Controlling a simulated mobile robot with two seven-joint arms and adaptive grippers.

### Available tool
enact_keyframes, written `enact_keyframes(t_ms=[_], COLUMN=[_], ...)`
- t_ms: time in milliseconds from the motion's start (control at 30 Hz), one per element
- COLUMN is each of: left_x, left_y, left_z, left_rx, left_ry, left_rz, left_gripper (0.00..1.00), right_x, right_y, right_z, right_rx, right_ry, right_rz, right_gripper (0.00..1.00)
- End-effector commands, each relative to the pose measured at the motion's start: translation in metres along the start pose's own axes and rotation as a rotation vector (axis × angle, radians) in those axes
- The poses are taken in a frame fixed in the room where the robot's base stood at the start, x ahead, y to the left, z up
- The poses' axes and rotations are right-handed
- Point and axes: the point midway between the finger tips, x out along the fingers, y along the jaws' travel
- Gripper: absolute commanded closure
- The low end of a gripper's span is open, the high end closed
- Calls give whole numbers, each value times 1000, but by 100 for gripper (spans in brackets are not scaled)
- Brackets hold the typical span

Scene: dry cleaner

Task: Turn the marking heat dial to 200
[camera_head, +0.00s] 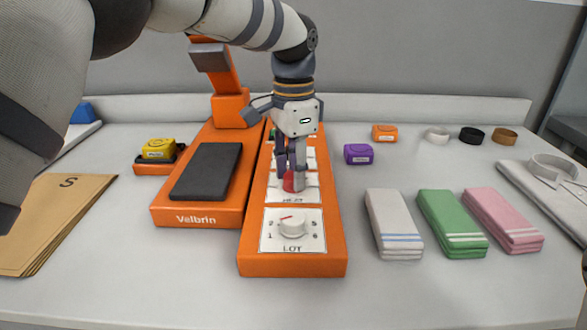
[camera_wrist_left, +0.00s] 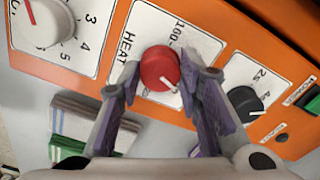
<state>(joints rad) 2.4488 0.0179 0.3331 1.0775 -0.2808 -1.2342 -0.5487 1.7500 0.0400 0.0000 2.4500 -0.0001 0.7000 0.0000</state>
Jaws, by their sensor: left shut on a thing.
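The red marking heat dial (camera_wrist_left: 159,68) sits on a white plate (camera_wrist_left: 196,45) marked HEAT on the orange control box (camera_head: 292,263). Any 200 mark is hidden or cannot be read. My left gripper (camera_head: 291,178) comes down from above with its fingers on both sides of the dial, shut on it. In the head view the fingers partly cover the red dial (camera_head: 293,184). My right gripper is not in view.
A white LOT dial (camera_head: 293,226) is in front, and a black dial (camera_wrist_left: 248,105) is on the other side. The orange Velbrin press (camera_head: 197,219) stands close on the left. Folded white, green and pink cloths (camera_head: 395,223) lie to the right.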

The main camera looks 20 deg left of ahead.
Motion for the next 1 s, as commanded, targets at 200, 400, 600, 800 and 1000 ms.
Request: enact_keyframes(t_ms=[200, 400, 600, 800, 1000], left_x=[2, 2, 2, 2, 2], left_y=[0, 0, 0, 0, 0], left_z=[0, 0, 0, 0, 0], left_rx=[107, 161, 180, 181, 180], left_ry=[-2, -2, -2, -2, -2], left_rz=[3, 3, 2, 2, 3], left_gripper=[96, 96, 96, 96, 54], right_x=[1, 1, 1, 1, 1], right_y=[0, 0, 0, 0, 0], right_z=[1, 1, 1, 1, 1], right_rx=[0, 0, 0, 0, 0], right_ry=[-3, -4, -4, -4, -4], right_rz=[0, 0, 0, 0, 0], right_gripper=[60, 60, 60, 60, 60])
